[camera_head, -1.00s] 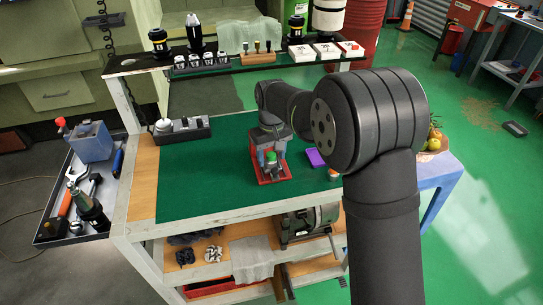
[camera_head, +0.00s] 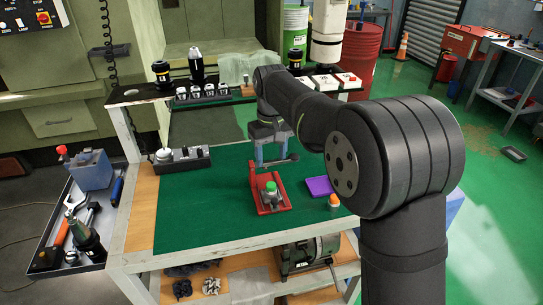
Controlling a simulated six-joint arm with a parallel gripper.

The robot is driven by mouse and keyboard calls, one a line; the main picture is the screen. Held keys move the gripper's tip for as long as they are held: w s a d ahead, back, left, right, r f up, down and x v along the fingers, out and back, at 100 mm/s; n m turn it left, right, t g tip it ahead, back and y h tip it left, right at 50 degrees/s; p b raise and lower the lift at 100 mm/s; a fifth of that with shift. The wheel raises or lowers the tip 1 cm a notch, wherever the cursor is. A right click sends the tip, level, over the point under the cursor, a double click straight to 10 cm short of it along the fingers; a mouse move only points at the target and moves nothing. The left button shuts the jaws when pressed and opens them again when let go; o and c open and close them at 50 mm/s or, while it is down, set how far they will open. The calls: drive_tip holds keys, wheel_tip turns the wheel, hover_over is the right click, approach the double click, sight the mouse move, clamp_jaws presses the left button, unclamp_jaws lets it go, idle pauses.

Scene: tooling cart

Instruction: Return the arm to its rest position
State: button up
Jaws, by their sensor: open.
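My gripper (camera_head: 274,158) hangs over the green-topped cart (camera_head: 200,205), above and behind a red fixture (camera_head: 278,208). It is open. A grey bar shows at its fingertips; I cannot tell whether it is part of the gripper or of the fixture. The fixture lies on the green mat and carries a grey part with a green top (camera_head: 271,187). A red upright piece (camera_head: 253,174) stands at its left side. The gripper appears clear of the green-topped part. My arm reaches in from the right, with its links raised above the mat.
A dark holder (camera_head: 182,159) sits at the mat's back left. The raised back shelf (camera_head: 140,97) carries tool holders and white boxes. A side tray (camera_head: 50,256) holds tools. The mat's left part is clear.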

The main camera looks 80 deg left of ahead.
sight(271, 185)
wheel_tip(271, 185, down, 13)
drive_tip(key=shift+r, duration=2.45)
